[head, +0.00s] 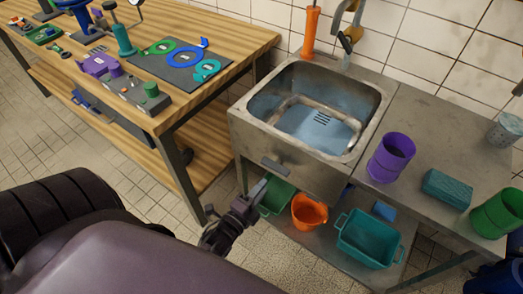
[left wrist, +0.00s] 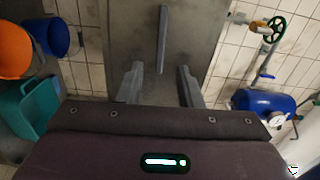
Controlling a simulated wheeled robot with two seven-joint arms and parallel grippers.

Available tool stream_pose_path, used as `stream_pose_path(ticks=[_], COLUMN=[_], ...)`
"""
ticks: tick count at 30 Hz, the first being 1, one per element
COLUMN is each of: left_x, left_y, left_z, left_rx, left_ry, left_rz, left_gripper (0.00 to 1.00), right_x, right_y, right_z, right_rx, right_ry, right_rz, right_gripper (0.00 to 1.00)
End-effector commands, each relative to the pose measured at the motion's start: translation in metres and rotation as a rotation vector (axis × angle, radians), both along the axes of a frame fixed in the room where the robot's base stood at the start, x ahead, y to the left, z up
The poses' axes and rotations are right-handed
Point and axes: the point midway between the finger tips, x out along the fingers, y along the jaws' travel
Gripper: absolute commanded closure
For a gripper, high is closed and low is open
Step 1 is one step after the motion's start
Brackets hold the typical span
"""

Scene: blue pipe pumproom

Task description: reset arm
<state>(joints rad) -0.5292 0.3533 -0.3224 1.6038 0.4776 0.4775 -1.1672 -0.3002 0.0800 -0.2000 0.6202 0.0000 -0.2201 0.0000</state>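My left gripper (head: 260,188) reaches in from the lower left, in front of the steel sink unit (head: 252,140). In the left wrist view its two fingers (left wrist: 160,76) stand apart with nothing between them, so it is open. A dark grey bar handle (head: 275,166) sits on the front of the sink unit, just beyond the fingertips. The handle also shows in the left wrist view (left wrist: 162,40), roughly in line with the gap between the fingers and apart from them. My right gripper is in neither view.
A wooden workbench (head: 230,45) stands at the left. A green bin (head: 277,195), an orange bucket (head: 309,212) and a teal crate (head: 368,240) sit on the shelf below the sink. A purple cup (head: 391,157) stands on the counter. Tiled floor is clear between bench and sink.

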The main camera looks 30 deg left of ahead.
Motion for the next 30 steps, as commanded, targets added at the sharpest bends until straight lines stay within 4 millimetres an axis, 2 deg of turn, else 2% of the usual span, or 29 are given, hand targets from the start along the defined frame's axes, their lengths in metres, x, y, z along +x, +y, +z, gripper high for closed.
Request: stream_pose_path(ticks=[8,11,14,17,18,20,21,23,24,27,30], left_x=[0.0,-0.001,-0.009,-0.028,-0.039,-0.062,-0.078,-0.107,-0.128,-0.184,-0.235], left_y=[0.0,0.003,0.009,0.017,0.021,0.024,0.025,0.025,0.024,0.015,0.005], left_z=[-0.001,-0.015,-0.055,-0.119,-0.147,-0.189,-0.214,-0.251,-0.273,-0.318,-0.347], left_rx=[-0.001,-0.028,-0.111,-0.256,-0.323,-0.427,-0.496,-0.598,-0.663,-0.812,-0.923], left_ry=[0.002,0.04,0.151,0.333,0.414,0.537,0.618,0.734,0.81,0.981,1.114], left_rz=[0.001,0.008,0.034,0.097,0.135,0.203,0.254,0.344,0.409,0.581,0.75], left_gripper=[0.67,0.67,0.67,0.67,0.67,0.67,0.67,0.67,0.67,0.67,0.67], right_x=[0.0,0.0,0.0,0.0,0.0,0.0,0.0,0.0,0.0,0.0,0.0], right_y=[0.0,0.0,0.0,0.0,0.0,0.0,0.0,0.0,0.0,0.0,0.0], right_z=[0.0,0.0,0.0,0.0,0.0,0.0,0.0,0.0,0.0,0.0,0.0], right_rx=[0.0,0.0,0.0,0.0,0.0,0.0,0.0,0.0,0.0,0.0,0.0], right_ry=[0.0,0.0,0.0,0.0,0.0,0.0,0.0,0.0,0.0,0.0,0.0], right_rz=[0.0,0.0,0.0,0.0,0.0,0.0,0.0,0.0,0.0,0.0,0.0], right_gripper=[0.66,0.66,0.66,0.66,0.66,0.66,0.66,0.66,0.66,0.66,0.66])
